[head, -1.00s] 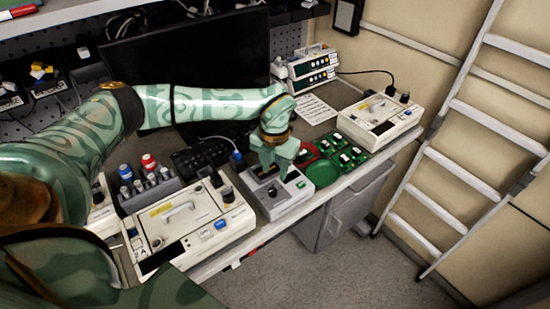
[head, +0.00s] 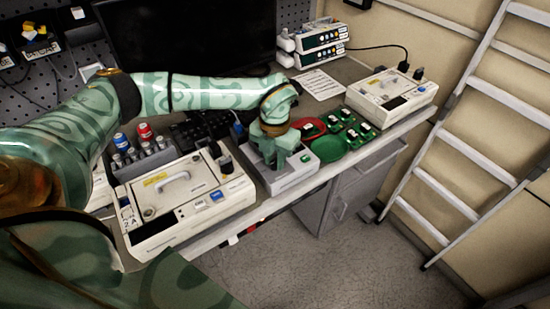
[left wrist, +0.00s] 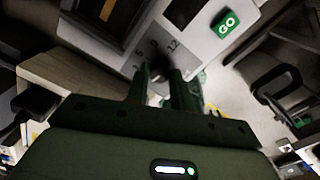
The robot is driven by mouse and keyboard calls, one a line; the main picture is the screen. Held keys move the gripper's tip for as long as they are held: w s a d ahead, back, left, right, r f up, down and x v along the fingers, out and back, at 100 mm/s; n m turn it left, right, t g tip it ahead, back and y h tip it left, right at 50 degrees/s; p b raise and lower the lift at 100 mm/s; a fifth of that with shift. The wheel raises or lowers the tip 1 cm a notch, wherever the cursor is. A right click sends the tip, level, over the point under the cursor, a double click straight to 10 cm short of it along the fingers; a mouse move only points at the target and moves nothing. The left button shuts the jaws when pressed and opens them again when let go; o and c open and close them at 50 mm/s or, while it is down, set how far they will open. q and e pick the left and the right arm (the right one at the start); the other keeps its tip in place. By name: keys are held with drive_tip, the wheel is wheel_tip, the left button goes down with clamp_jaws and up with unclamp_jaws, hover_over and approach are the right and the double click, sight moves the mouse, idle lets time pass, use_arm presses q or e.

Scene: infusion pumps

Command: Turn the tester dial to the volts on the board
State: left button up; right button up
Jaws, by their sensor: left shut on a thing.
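The tester (head: 295,178) is a pale grey box on the bench in front of the keyboard. In the left wrist view its top (left wrist: 205,45) shows a green GO button (left wrist: 226,25) and the printed numbers 9 and 12. My left gripper (head: 280,165) is over the tester, pointing down. In the left wrist view its fingers (left wrist: 161,78) are shut on the dark dial (left wrist: 160,66), which they mostly hide; I cannot tell where the dial points. Several small green boards (head: 350,128) lie right of the tester; any volts on them are too small to read. My right gripper is not in view.
A red round tray (head: 312,124) and a green round tray (head: 327,149) sit right of the tester. A large cream pump (head: 190,200) stands close on the left, another (head: 392,95) at the far right. A dark monitor (head: 185,40) stands behind.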

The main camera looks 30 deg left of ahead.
use_arm(q)
drive_tip(key=shift+w+r, duration=0.2)
drive_tip(key=shift+r, duration=0.1)
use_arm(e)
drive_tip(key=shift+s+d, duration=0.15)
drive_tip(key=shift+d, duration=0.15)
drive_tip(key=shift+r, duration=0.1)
use_arm(q)
drive_tip(key=shift+r, duration=0.1)
drive_tip(key=m+p, duration=0.3)
drive_tip(key=m, duration=0.3)
drive_tip(key=m+p, duration=0.1)
drive_tip(key=m, duration=0.4)
drive_tip(key=shift+p, duration=0.35)
drive_tip(key=m+p, duration=0.1)
drive_tip(key=m, duration=0.3)
drive_tip(key=o, duration=0.6)
drive_tip(key=shift+m, duration=0.4)
drive_tip(key=shift+o, duration=0.9)
drive_tip(key=shift+f, duration=0.2)
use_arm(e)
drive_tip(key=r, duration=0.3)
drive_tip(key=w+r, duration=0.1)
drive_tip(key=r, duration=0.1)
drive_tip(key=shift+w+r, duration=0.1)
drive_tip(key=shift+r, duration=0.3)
use_arm(q)
drive_tip(key=shift+s, duration=0.1)
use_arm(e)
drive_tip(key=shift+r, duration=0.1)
